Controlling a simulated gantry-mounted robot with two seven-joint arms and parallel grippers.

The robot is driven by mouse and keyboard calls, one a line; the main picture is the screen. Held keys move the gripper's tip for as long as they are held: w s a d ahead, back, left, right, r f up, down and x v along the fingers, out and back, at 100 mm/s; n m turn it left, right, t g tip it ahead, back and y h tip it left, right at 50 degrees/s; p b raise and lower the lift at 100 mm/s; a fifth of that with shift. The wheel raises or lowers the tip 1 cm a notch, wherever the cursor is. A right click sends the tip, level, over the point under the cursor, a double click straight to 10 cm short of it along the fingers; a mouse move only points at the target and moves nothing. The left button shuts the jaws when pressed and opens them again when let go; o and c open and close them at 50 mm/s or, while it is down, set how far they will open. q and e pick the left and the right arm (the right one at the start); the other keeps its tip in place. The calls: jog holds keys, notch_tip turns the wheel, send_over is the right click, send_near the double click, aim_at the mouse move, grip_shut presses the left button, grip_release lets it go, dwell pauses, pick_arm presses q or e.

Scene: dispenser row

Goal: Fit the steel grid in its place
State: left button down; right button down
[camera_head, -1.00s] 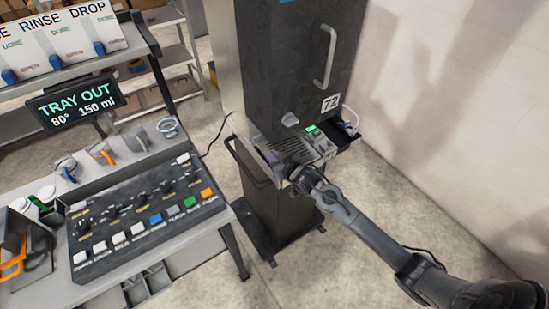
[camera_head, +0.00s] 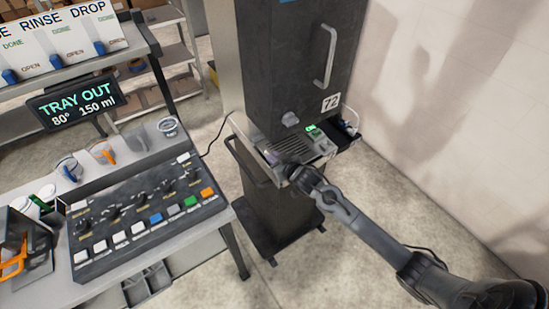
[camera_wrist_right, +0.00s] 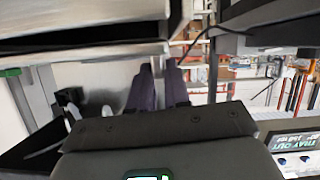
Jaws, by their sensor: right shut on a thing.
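The steel grid (camera_head: 284,151) appears as a light, slatted piece at the front ledge of the dark machine in the head view. My right gripper (camera_head: 297,171) is at the ledge's front edge, its arm coming in from the lower right. In the right wrist view the two dark fingers (camera_wrist_right: 158,88) are close together on a thin pale edge that looks like the grid's. Most of the grid is hidden there, so I cannot tell whether it is seated or raised. My left gripper is not in view.
The dark machine (camera_head: 297,65), marked 72, stands on a pedestal (camera_head: 277,205) by the wall. Its small panel (camera_head: 316,133) glows green. A button console (camera_head: 140,220) and a "TRAY OUT" display (camera_head: 77,104) are on the left bench. Floor around the pedestal is clear.

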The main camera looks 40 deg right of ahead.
jog(key=shift+f, duration=0.45)
jog(key=c, duration=1)
grip_release()
jog(key=shift+f, duration=0.1)
